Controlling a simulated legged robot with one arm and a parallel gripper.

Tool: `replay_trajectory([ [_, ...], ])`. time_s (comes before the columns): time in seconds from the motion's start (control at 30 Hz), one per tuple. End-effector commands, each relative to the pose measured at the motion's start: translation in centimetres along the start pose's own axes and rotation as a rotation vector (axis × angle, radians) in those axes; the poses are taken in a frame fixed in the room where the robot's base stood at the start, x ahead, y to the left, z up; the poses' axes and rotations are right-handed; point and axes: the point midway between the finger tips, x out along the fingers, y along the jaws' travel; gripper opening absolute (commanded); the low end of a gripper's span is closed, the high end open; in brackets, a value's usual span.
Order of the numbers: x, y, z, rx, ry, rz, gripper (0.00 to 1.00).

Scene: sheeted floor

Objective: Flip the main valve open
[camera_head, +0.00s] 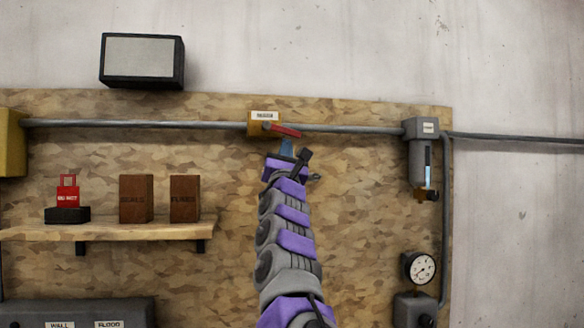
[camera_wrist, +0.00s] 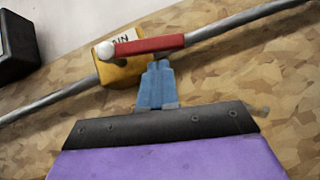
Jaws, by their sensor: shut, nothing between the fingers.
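The main valve is a yellow block (camera_head: 259,129) on the grey pipe, with a white label above its red handle (camera_head: 286,130). In the wrist view the yellow body (camera_wrist: 122,70) carries a label partly reading "IN". The red handle (camera_wrist: 150,45) runs from a white pivot at its left end out to the right, roughly along the pipe and slightly tilted. My gripper (camera_head: 287,143) has blue fingers, shut and empty. In the wrist view the fingertips (camera_wrist: 157,66) are just below the handle's right part. I cannot tell whether they touch it.
The pipe (camera_head: 150,124) runs across the chipboard panel to a grey filter unit (camera_head: 422,150) at right. A gauge (camera_head: 420,268) is lower right. The board around the valve is clear.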

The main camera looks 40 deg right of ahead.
Motion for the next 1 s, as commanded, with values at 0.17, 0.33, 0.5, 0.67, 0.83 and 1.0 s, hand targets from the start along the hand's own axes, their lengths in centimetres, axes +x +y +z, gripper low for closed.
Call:
replay_trajectory([
  [0.17, 0.3, -0.8, 0.8, -0.057, -0.01, 0.053, 0.0],
  [0.33, 0.6, -0.8, 1.4, -0.09, -0.014, 0.085, 0.0],
  [0.5, 0.8, -1.0, 1.8, -0.103, -0.016, 0.094, 0.0],
  [0.67, 1.0, -1.1, 2.0, -0.104, -0.016, 0.094, 0.0],
  [0.83, 1.1, -1.2, 2.1, -0.104, -0.016, 0.094, 0.0],
  [1.0, 1.1, -1.2, 2.1, -0.104, -0.016, 0.093, 0.0],
])
